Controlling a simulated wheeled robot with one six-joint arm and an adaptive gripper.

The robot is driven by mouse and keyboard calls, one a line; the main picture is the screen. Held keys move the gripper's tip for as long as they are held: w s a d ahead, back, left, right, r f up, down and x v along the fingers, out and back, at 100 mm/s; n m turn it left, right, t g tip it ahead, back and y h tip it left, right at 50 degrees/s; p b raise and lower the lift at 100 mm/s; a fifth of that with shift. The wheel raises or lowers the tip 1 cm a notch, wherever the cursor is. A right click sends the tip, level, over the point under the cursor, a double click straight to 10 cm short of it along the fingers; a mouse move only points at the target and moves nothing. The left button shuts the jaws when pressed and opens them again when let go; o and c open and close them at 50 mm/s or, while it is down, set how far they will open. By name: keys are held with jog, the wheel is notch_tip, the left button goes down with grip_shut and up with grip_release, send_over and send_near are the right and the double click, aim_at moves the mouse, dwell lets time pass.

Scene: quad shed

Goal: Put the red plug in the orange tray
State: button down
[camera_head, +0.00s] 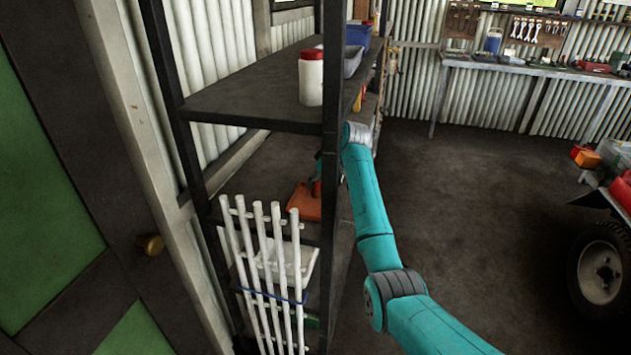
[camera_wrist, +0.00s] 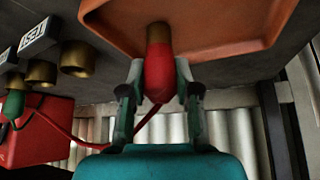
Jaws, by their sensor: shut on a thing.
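The red plug (camera_wrist: 159,75) has a brass tip and a thin red cord. My gripper (camera_wrist: 159,88) is shut on the plug, one finger on each side of its red body. In the wrist view the brass tip overlaps the orange tray (camera_wrist: 225,42); whether it touches the tray I cannot tell. In the head view the orange tray (camera_head: 303,204) lies on the middle shelf, with my gripper at its far right side, partly hidden by the shelf post.
In the wrist view, brass sockets (camera_wrist: 76,60) with lettered labels and a red box (camera_wrist: 38,130) with a green plug are at left. The dark shelf rack post (camera_head: 332,100) stands close to my arm. White rails (camera_head: 262,275) stand in front of the rack.

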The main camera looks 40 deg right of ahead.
jog(key=c, duration=0.8)
grip_release()
jog(key=shift+f, duration=0.1)
jog(key=shift+c, duration=0.2)
jog(key=shift+s+r, duration=0.15)
jog(key=shift+r, duration=0.3)
jog(key=s+d, duration=0.3)
jog(key=s, duration=0.9)
jog(key=shift+d+r, duration=0.15)
jog(key=shift+r, duration=0.05)
